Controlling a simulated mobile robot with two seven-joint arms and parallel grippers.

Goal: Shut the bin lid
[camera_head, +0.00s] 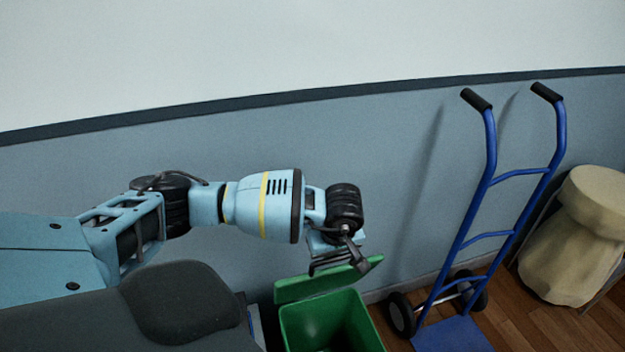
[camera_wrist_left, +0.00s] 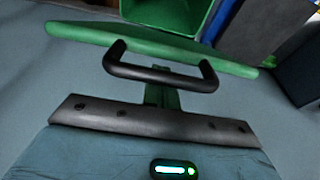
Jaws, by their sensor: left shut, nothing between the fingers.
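The green bin (camera_head: 330,322) stands on the floor at the bottom of the head view, with its top open. Its green lid (camera_head: 318,283) is raised at the back edge, on the wall side. The lid also shows as a long green slab in the left wrist view (camera_wrist_left: 90,34), with part of the bin (camera_wrist_left: 180,14) beyond it. My left gripper (camera_head: 350,264) is shut and empty, close over the lid's upper edge. My right gripper is out of view.
A blue hand truck (camera_head: 488,180) stands right of the bin, its black wheel (camera_head: 401,314) close to it. A beige sack-like object (camera_head: 570,255) is at the far right. The grey wall (camera_head: 400,130) is behind. Some wooden floor (camera_head: 545,325) is bare.

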